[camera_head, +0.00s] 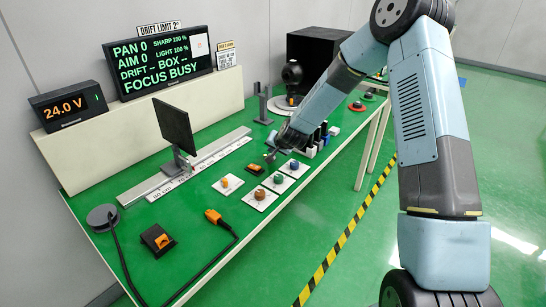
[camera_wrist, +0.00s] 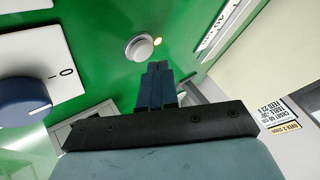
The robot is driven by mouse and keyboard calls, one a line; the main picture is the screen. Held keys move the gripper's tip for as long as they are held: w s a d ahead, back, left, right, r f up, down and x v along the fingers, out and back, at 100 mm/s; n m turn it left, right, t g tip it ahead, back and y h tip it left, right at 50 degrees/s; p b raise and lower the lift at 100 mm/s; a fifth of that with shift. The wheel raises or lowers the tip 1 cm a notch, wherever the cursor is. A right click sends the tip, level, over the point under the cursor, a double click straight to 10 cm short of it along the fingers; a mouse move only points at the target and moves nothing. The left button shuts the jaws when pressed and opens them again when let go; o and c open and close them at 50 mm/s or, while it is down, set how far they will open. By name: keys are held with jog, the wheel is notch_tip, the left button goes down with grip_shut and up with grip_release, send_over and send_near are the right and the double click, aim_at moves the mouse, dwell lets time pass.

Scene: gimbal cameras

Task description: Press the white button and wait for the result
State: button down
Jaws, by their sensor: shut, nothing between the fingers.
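The white button (camera_wrist: 139,47) is a round, pale button in a grey ring on the green bench top in the wrist view. A small yellow light sits beside it. My gripper (camera_wrist: 157,66) is shut and empty, its dark fingertips just below and right of the button in that view. I cannot tell the height of the tips above the bench. In the head view my gripper (camera_head: 269,158) is low over the bench, beside the knobs, and I cannot make out the white button there. The large display (camera_head: 160,62) reads PAN 0, AIM 0, SHARP 100 %, LIGHT 100 % and FOCUS BUSY, with dashes for DRIFT and BOX.
The blue knob (camera_head: 294,165), green knob (camera_head: 278,178) and orange knob (camera_head: 259,194) stand on white plates near my gripper. A black panel on a stand (camera_head: 174,125) is on the rail to the left. A smaller display (camera_head: 68,106) reads 24.0 V. A cable runs along the front.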

jog(key=shift+r, duration=0.25)
jog(key=shift+r, duration=2.35)
jog(key=shift+r, duration=0.1)
